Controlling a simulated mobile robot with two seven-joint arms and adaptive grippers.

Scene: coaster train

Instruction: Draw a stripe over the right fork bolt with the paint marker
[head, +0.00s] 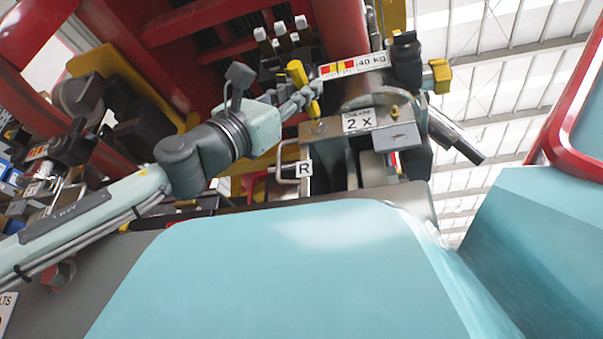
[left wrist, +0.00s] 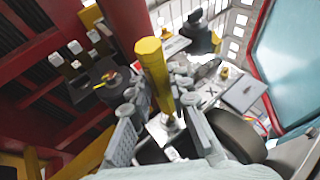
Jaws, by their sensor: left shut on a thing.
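My left gripper (head: 302,97) is shut on the yellow paint marker (head: 298,74), near the top middle of the head view. The marker stands tilted between the fingers; in the left wrist view its yellow body (left wrist: 153,62) rises between my left gripper's fingers (left wrist: 158,112). A small bolt head (head: 319,127) sits on the grey metal below and right of the marker; another bolt (head: 395,111) is further right beside the "2 X" label (head: 358,121). I cannot tell which is the right fork bolt, and no stripe is clear. The marker tip is not clear. My right gripper is out of view.
A bent handle with an "R" tag (head: 304,168) stands below the gripper. A striped "40 kg" plate (head: 354,65) and a black part (head: 405,58) with a yellow cap (head: 440,75) are to the right. Red frame beams (head: 200,20) crowd behind.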

